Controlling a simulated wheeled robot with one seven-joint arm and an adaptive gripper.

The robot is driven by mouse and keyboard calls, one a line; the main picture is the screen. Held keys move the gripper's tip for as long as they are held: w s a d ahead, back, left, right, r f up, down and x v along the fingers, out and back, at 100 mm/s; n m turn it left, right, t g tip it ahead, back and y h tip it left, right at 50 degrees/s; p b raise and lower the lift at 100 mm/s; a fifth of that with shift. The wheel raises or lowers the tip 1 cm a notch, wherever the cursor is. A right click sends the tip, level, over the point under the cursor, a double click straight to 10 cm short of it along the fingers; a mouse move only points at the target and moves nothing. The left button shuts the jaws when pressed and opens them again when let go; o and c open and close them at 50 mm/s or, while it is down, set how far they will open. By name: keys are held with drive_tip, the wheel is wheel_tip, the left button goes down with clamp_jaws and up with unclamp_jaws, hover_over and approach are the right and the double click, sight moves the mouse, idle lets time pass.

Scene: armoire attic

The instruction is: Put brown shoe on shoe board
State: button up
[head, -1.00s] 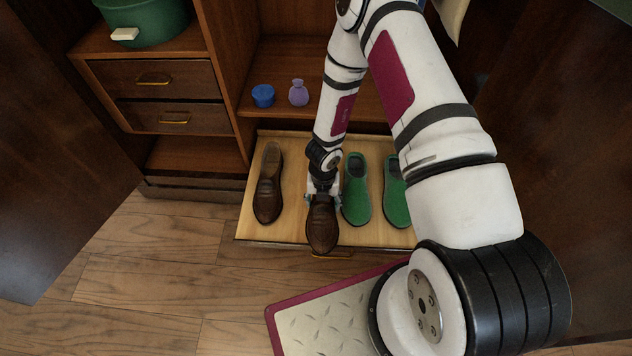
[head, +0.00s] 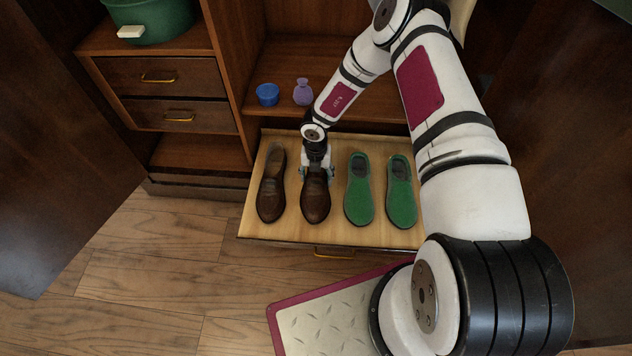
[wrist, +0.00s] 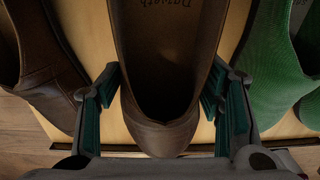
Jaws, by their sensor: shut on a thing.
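A green shoe (head: 358,195) and another green shoe (head: 401,197) stand on the board to the right. A blue cup (head: 267,94) and purple vase (head: 303,93) are on the shelf behind. Dark armoire doors (head: 60,170) stand open at the sides.

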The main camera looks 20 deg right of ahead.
sight(316, 180)
drive_tip(key=shift+w+f, duration=0.25)
drive_tip(key=shift+w, duration=0.1)
drive_tip(key=shift+f+b, duration=1.05)
drive_tip(key=shift+f, duration=0.45)
drive_tip(key=shift+f, duration=0.1)
drive_tip(key=o, duration=1.9)
drive_tip(key=shift+s, duration=0.1)
wheel_tip(316, 180, up, 12)
drive_tip(key=p, duration=0.4)
drive_tip(key=shift+p, duration=0.4)
